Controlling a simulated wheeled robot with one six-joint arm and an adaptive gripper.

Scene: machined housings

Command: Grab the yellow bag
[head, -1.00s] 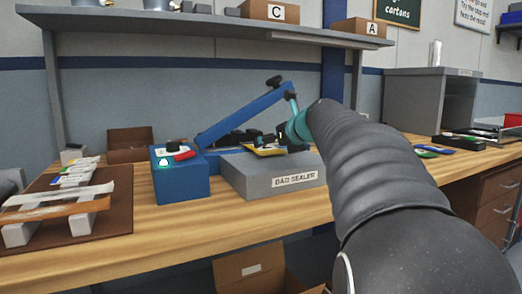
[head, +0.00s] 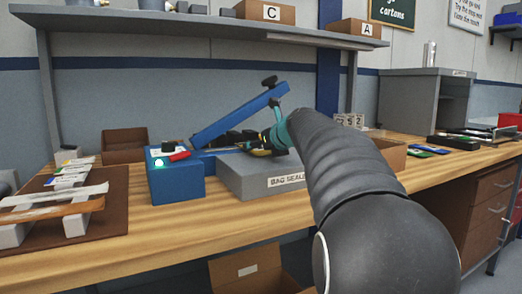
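The yellow bag (head: 261,153) lies at the grey bag sealer (head: 244,178), under its raised blue arm. Only a small yellow patch of the bag shows; the rest is hidden by my gripper and wrist. My gripper (head: 254,144) is dark and small in the head view. It is right over or against the bag, below the teal wrist joint. I cannot see its fingertips clearly, nor whether they close on the bag.
A blue control box (head: 176,178) with a red handle stands left of the sealer. A brown board (head: 118,200) with a rack of strips lies further left. An open carton (head: 125,143) is behind. Flat packets (head: 428,149) lie at right.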

